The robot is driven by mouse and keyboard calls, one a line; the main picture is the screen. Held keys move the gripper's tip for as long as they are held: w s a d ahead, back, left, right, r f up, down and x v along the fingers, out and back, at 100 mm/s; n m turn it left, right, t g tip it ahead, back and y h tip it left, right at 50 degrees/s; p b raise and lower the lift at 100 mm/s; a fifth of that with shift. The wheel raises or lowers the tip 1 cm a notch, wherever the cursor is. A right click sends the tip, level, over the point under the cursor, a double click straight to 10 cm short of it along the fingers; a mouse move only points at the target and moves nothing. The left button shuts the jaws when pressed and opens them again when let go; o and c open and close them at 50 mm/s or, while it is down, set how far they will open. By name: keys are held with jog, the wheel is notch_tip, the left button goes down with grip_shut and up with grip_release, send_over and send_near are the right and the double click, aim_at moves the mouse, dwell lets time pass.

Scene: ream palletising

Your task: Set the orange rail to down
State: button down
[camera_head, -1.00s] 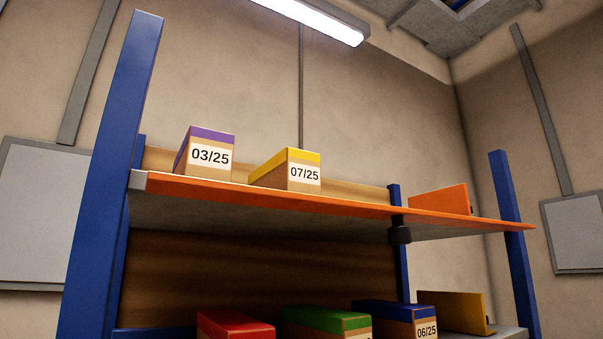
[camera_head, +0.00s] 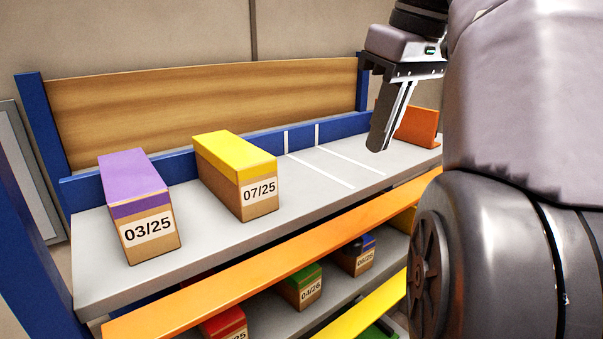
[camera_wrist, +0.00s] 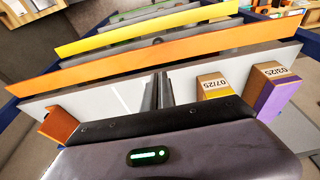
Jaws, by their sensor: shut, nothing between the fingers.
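The orange rail (camera_head: 270,268) runs along the front of the upper shelf (camera_head: 100,273). In the head view the shelf's grey front edge shows above and behind it. The wrist view shows the rail (camera_wrist: 170,57) as a long band across the shelf front; its right part in the head view is hidden by my arm. My gripper (camera_head: 378,147) is shut and empty, pointing down over the right part of the shelf, behind the rail and apart from it. Its fingers (camera_wrist: 158,94) also show in the wrist view.
A purple-topped box (camera_head: 140,205) and a yellow-topped box (camera_head: 237,175) stand left on the shelf. An orange upright plate (camera_head: 416,126) is close right of my gripper. White lines mark bare shelf between. A yellow rail (camera_head: 365,308) and boxes are on the lower shelf.

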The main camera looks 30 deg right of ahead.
jog(key=b, duration=0.6)
send_near(358, 228)
jog(key=x, duration=0.2)
jog(key=w+x, duration=0.1)
jog(key=x, duration=0.2)
jog(key=shift+w+f, duration=0.1)
jog(key=shift+w, duration=0.1)
jog(key=shift+s+a+f, duration=0.1)
jog(key=shift+s+f, duration=0.05)
jog(key=shift+f, duration=0.4)
jog(key=shift+f, duration=0.15)
jog(key=shift+s+f, duration=0.1)
jog(key=shift+f, duration=0.6)
